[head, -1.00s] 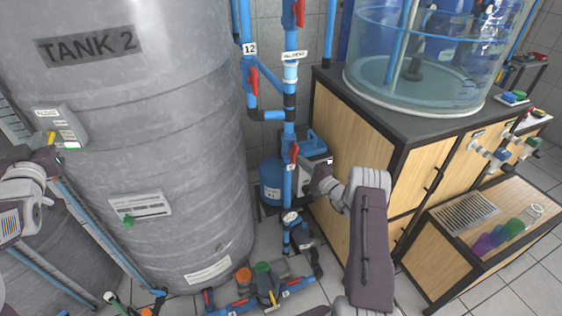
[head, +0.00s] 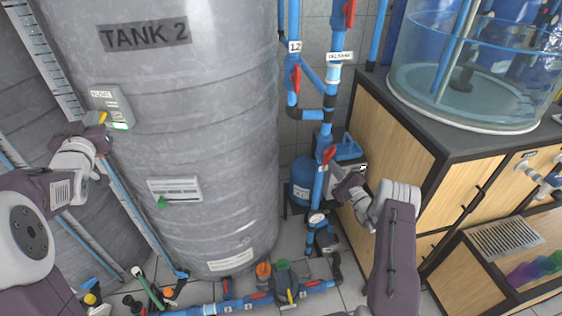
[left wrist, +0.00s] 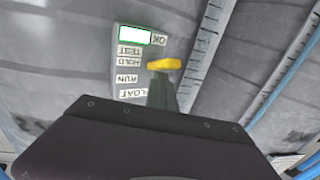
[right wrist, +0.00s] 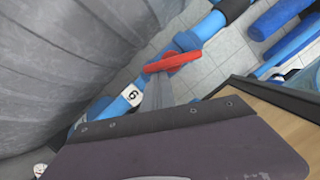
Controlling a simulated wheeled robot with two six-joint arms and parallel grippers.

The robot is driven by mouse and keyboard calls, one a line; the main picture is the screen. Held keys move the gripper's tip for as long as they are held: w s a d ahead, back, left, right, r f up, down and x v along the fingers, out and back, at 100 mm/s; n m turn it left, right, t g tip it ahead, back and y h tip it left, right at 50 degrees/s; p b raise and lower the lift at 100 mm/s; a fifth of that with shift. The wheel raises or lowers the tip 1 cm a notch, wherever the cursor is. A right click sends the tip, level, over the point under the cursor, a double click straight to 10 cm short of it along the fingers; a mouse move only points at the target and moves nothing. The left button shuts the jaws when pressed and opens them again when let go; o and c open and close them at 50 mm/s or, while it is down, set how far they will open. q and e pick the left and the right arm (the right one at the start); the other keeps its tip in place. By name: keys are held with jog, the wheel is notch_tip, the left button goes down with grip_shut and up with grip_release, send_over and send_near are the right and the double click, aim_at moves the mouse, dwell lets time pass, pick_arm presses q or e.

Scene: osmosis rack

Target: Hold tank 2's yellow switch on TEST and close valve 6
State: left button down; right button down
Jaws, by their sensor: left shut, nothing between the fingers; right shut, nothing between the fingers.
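Tank 2 (head: 165,110) is the large grey tank. Its switch box (head: 121,107) is on the left side, with the yellow switch (head: 94,118) at its edge. In the left wrist view the yellow switch (left wrist: 164,65) stands beside the upside-down TEST and HOLD labels; its exact setting is unclear. My left gripper (left wrist: 161,88) is shut, its tips at the switch; contact is unclear. Valve 6's red handle (right wrist: 172,62) sits on a blue pipe labelled 6 (right wrist: 132,95), and also shows in the head view (head: 328,155). My right gripper (right wrist: 158,90) is shut, its tips close to the handle.
Another red-handled valve (head: 296,78) is on the pipe labelled 12. A wooden cabinet (head: 395,130) bearing a clear water tank (head: 470,85) stands at the right. Pipes and valves run low along the floor (head: 240,303). A blue vessel (head: 304,183) stands behind the pipes.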

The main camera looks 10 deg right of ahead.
pick_arm(q)
jog(key=shift+f, duration=0.25)
pick_arm(e)
jog(key=shift+a+r, duration=0.15)
jog(key=shift+a, duration=1.45)
jog(key=shift+a+r, duration=0.25)
jog(key=shift+a, duration=0.05)
jog(key=s+f, duration=0.6)
jog(key=s, duration=0.4)
jog(key=shift+f, duration=0.2)
pick_arm(q)
jog(key=shift+r, duration=0.1)
